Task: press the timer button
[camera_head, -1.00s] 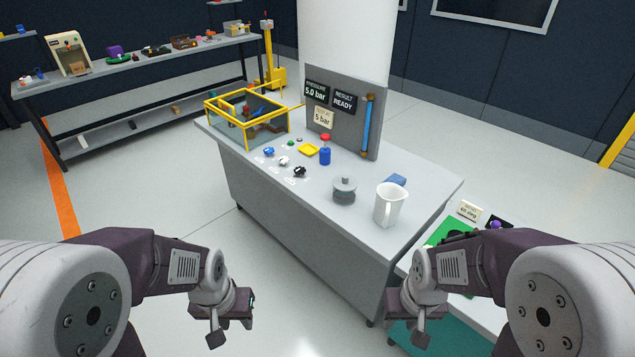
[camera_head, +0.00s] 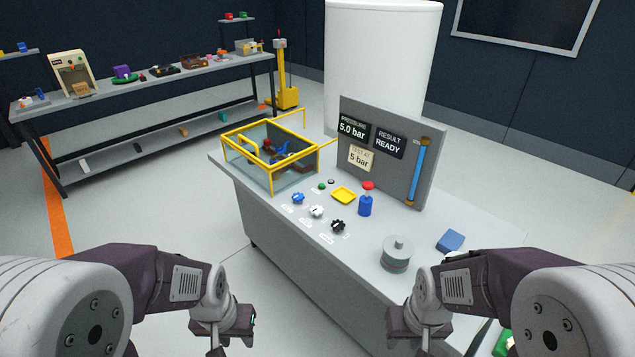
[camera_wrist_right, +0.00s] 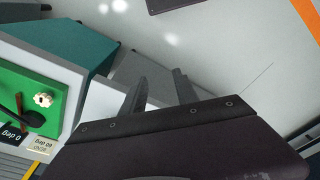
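A small green button (camera_head: 321,186) sits on the grey bench (camera_head: 460,215), with a small dark round part (camera_head: 331,182) beside it. No label reading "timer" is legible, so I cannot tell which is the timer button. A grey panel (camera_head: 385,185) behind reads "5.0 bar", "READY" and "TEST AT 5 bar". My left gripper (camera_head: 238,325) is in front of the bench, away from the buttons; its finger gap is unclear. My right gripper (camera_head: 418,330) is low at the bench's near side. Its fingers are apart and empty in the right wrist view (camera_wrist_right: 160,92).
A white column (camera_head: 380,60) stands behind.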

